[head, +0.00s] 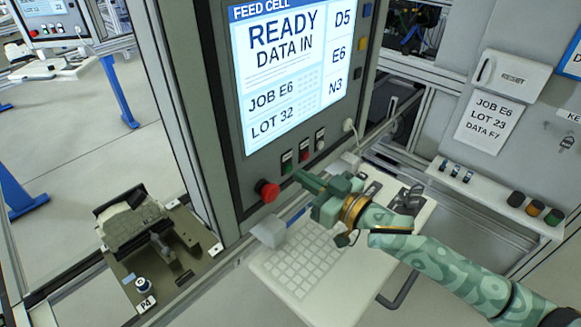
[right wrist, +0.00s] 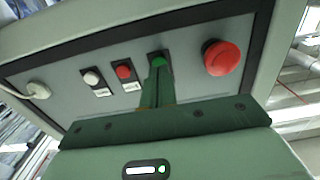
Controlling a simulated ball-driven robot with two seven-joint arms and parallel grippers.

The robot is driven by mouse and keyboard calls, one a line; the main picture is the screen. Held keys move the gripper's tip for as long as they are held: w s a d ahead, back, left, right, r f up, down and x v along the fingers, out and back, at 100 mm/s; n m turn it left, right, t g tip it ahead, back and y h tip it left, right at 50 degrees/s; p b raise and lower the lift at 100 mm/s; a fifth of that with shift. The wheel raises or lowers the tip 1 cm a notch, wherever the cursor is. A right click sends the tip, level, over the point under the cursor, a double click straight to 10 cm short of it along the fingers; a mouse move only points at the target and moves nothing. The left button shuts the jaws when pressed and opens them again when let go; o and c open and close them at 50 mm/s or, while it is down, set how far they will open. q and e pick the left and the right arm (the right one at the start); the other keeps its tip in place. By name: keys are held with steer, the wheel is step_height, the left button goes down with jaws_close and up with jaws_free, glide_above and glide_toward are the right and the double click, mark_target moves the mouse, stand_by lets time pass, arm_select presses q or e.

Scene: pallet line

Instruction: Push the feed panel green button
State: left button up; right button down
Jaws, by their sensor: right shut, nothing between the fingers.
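The feed panel (head: 240,180) is a grey cabinet with a lit screen reading READY DATA IN. Its green button (head: 286,158) sits at the left of a row under the screen. It also shows in the right wrist view (right wrist: 158,62), at the tips of my fingers. My right gripper (head: 299,176) is shut and empty, pointing at the panel just below the green button in the head view. In the right wrist view its closed fingers (right wrist: 157,80) overlap the lower edge of the button; I cannot tell whether they touch it. My left gripper is out of view.
A red mushroom button (head: 267,190) is left of the green one. A red button (head: 304,153) and a white button (head: 320,140) are to its right. A keyboard (head: 300,265) lies below my right arm. A fixture plate (head: 178,265) stands at lower left.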

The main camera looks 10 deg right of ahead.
steer(key=shift+x, duration=1)
stand_by(0.8)
steer(key=shift+p+v, duration=0.55)
steer(key=shift+v, duration=0.4)
steer(key=shift+p+v, duration=0.45)
steer(key=shift+v, duration=1.05)
